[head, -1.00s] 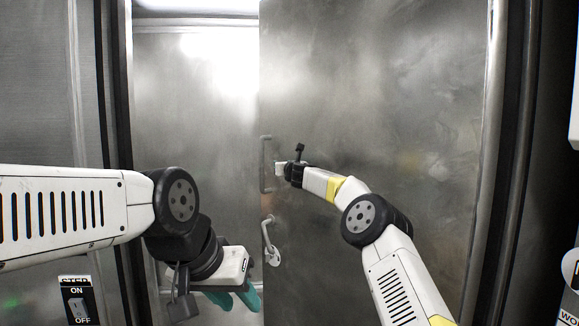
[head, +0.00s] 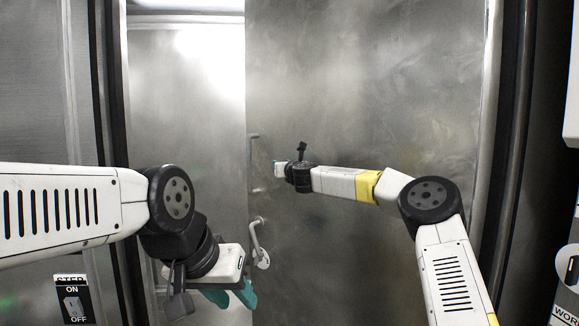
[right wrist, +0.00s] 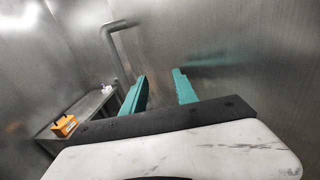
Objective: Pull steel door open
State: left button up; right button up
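The steel door (head: 370,100) stands ajar in the head view, with a gap along its left edge. An upright bar handle (head: 253,160) and a lower curved lever (head: 256,238) are near that edge. My right gripper (right wrist: 160,88) is open, with two teal fingers apart and nothing visible between them. In the right wrist view a grey bent bar (right wrist: 121,55) is left of the fingers; I cannot tell whether they touch it. In the head view my right gripper is just right of the bar handle. My left gripper (head: 228,298) is open and empty, low before the gap.
Bright steel walls (head: 185,110) show through the gap. The door frame (head: 112,120) borders it on the left. A switch plate (head: 74,299) is at lower left. The right wrist view shows a steel shelf (right wrist: 85,112) with an orange box (right wrist: 64,126).

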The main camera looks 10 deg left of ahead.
jog(key=shift+v, duration=0.9)
jog(key=shift+w, duration=0.1)
